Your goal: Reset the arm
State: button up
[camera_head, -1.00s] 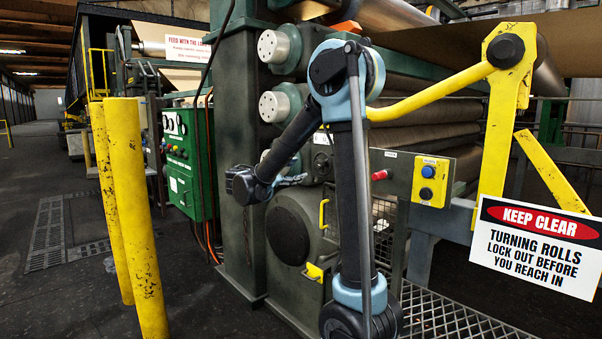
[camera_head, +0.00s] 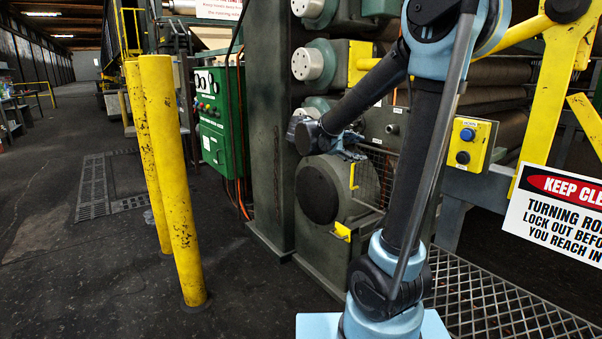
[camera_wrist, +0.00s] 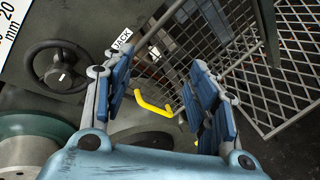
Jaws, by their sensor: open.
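My gripper (camera_wrist: 163,105) is open and empty in the wrist view, its two blue-padded fingers well apart. Between and beyond the fingers is a yellow handle (camera_wrist: 153,105) on the machine; I see no contact with it. In the head view my gripper (camera_head: 352,145) is small and partly hidden behind my arm. My arm is bent, with the upper link rising from my base and the forearm sloping down to the left.
Two yellow posts (camera_head: 172,180) stand at left on open dark floor. A green control cabinet (camera_head: 217,125) is behind them. A yellow button box (camera_head: 468,143), a warning sign (camera_head: 560,210) and rolls are at right. A handwheel (camera_wrist: 58,68) and mesh guard (camera_wrist: 285,60) are near my gripper.

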jog(key=s+d+f+m+g+y, duration=0.25)
jog(key=s+f, duration=0.25)
jog(key=s, duration=0.3)
jog(key=s+d+f+m+g+y, duration=0.1)
jog(key=s+d+f+m+y, duration=0.3)
jog(key=s, duration=0.5)
jog(key=s+a+f+m+g+y, duration=0.1)
jog(key=s+a+f+m+y, duration=0.4)
jog(key=s+f, duration=0.6)
jog(key=shift+s+a+f+m, duration=0.35)
jog(key=shift+s+a+m, duration=0.2)
jog(key=shift+s+a, duration=0.6)
jog(key=shift+y, duration=0.25)
jog(key=shift+w+f, duration=0.2)
jog(key=shift+w, duration=0.25)
